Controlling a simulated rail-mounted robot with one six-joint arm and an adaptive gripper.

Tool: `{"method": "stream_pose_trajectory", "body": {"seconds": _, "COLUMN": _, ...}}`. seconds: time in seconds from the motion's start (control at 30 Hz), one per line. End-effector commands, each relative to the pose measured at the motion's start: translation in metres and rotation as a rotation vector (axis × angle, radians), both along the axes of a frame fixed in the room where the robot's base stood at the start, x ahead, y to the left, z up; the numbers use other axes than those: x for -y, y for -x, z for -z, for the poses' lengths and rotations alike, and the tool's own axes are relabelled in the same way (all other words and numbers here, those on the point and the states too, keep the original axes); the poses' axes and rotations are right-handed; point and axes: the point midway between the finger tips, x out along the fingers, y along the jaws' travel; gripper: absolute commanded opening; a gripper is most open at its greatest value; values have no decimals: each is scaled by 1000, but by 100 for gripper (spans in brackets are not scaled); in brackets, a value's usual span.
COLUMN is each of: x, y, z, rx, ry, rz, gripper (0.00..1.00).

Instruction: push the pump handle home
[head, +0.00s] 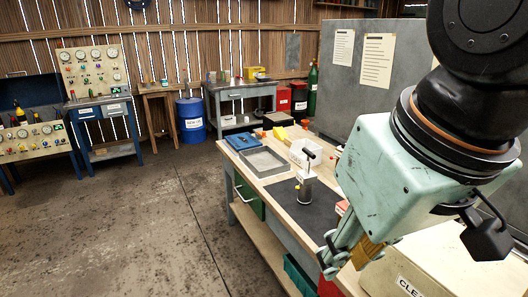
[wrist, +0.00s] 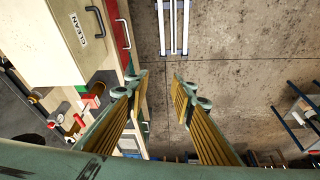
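The hand pump (head: 305,190) stands upright on a dark mat on the workbench in the head view. My gripper (head: 345,258) is to the right and nearer the camera, apart from the pump, near the bench's front edge. In the wrist view my gripper (wrist: 160,82) is open, with nothing between its fingers and floor beyond them. I cannot make out the pump handle for certain in the wrist view.
A beige case marked CLEAN (wrist: 60,30) is near my gripper. A grey panel (head: 375,80) stands behind the bench. The floor at left is open.

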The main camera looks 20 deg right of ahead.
Motion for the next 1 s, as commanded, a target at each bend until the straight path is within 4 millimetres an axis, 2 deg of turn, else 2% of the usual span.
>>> {"method": "stream_pose_trajectory", "body": {"seconds": 0.27, "x": 0, "y": -1, "z": -1, "rx": 0, "ry": 0, "rz": 0, "gripper": 25}}
{"method": "stream_pose_trajectory", "body": {"seconds": 0.47, "x": 2, "y": -11, "z": -10, "rx": -5, "ry": 4, "rz": -1, "gripper": 25}}
{"method": "stream_pose_trajectory", "body": {"seconds": 0.67, "x": 6, "y": -36, "z": -27, "rx": -17, "ry": 14, "rz": -3, "gripper": 25}}
{"method": "stream_pose_trajectory", "body": {"seconds": 1.0, "x": 18, "y": -99, "z": -65, "rx": -45, "ry": 37, "rz": -7, "gripper": 25}}
